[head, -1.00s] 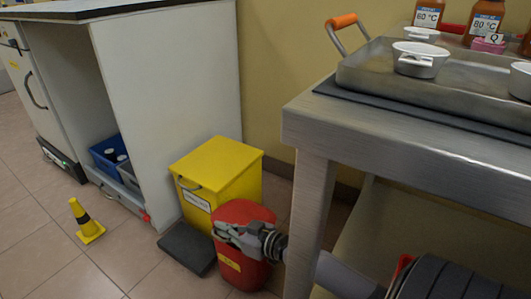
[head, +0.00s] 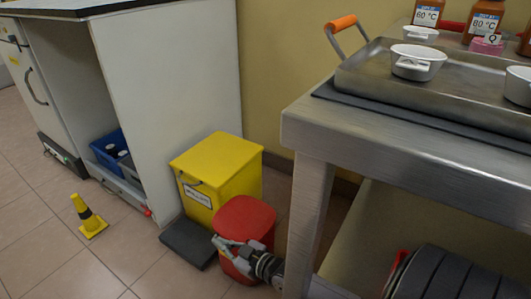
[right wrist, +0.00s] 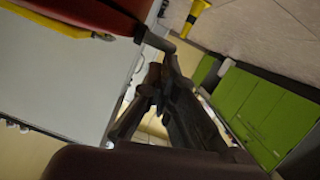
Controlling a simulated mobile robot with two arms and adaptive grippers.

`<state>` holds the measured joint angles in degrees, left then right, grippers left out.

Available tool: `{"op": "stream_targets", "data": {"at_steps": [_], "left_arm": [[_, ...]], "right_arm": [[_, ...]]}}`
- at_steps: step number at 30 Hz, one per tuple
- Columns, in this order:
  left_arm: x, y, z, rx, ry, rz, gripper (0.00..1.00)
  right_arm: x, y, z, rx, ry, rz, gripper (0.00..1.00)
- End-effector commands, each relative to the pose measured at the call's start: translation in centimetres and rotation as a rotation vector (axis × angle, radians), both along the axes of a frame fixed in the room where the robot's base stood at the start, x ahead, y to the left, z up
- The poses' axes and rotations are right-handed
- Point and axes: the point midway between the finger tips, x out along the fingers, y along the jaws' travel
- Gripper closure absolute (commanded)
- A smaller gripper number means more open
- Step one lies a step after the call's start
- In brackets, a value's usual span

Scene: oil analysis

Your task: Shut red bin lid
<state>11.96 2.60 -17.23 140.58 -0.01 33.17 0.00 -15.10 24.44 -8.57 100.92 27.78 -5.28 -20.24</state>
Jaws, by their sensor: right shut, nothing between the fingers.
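The red bin (head: 238,268) stands on the floor between the yellow bin and the metal table. Its red lid (head: 246,216) lies flat over the top and looks shut. My right gripper (head: 220,241) is shut and empty, low at the front of the red bin, just below the lid's near edge. It hides part of the bin's front; I cannot tell whether it touches. In the right wrist view, the gripper's dark fingers (right wrist: 150,92) are beside a red surface (right wrist: 85,15), probably the bin. My left gripper is not in view.
The metal table (head: 325,135) is close on the right. A yellow cone (head: 88,217) stands on open floor at the left.

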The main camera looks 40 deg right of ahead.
Motion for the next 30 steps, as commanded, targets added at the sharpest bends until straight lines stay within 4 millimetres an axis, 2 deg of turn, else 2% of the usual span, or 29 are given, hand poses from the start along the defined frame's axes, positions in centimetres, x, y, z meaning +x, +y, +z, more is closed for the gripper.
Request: {"op": "stream_targets", "data": {"at_steps": [6, 10, 24, 30], "left_arm": [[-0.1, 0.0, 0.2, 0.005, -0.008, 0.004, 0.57], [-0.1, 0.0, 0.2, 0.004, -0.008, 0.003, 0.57], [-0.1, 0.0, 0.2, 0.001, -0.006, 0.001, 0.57], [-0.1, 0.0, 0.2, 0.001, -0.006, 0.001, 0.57]], "right_arm": [[-0.1, -0.1, -0.1, 0.000, 0.004, 0.000, 1.00], [-1.0, -0.3, 0.1, 0.000, 0.004, 0.000, 1.00], [-9.2, -2.1, 2.1, -0.001, 0.004, 0.000, 1.00], [-11.0, -2.5, 2.7, 0.000, 0.001, 0.000, 1.00]]}}
